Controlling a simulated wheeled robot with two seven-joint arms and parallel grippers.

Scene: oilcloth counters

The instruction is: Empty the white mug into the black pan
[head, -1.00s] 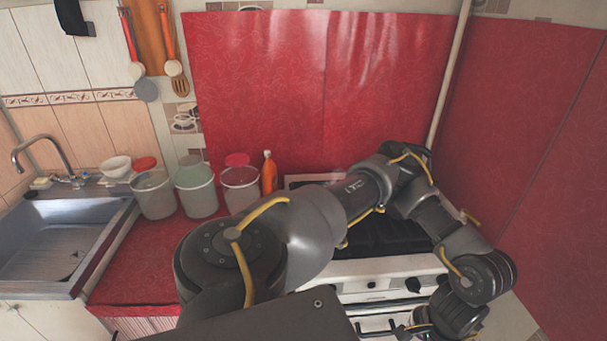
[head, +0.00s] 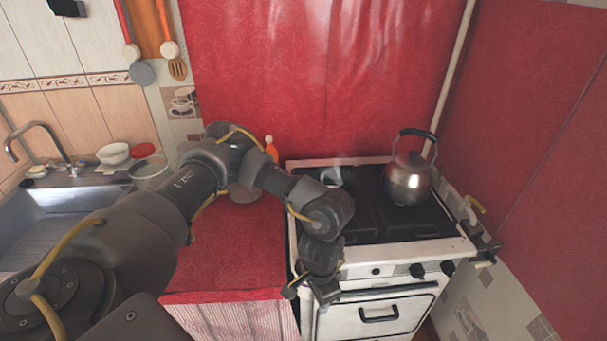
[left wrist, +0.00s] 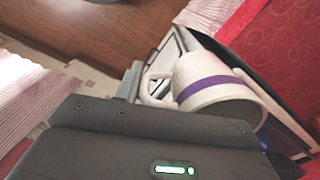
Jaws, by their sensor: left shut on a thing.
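The white mug (left wrist: 200,72) with a purple band shows in the left wrist view, tilted in the picture. My left gripper (left wrist: 155,64) is shut on it at the handle side. What is inside the mug is hidden. In the head view my left arm reaches in from the left and its wrist hangs at the stove's front left corner; the mug and fingertips are hidden there. A dark thing with a pale glint (head: 340,178) is on the stove's back left, partly behind my arm; I cannot tell whether it is the black pan. My right gripper is not in view.
A steel kettle (head: 408,180) stands on the back right of the white stove (head: 440,255). The red counter (head: 230,262) left of the stove is clear in front. The sink is at far left.

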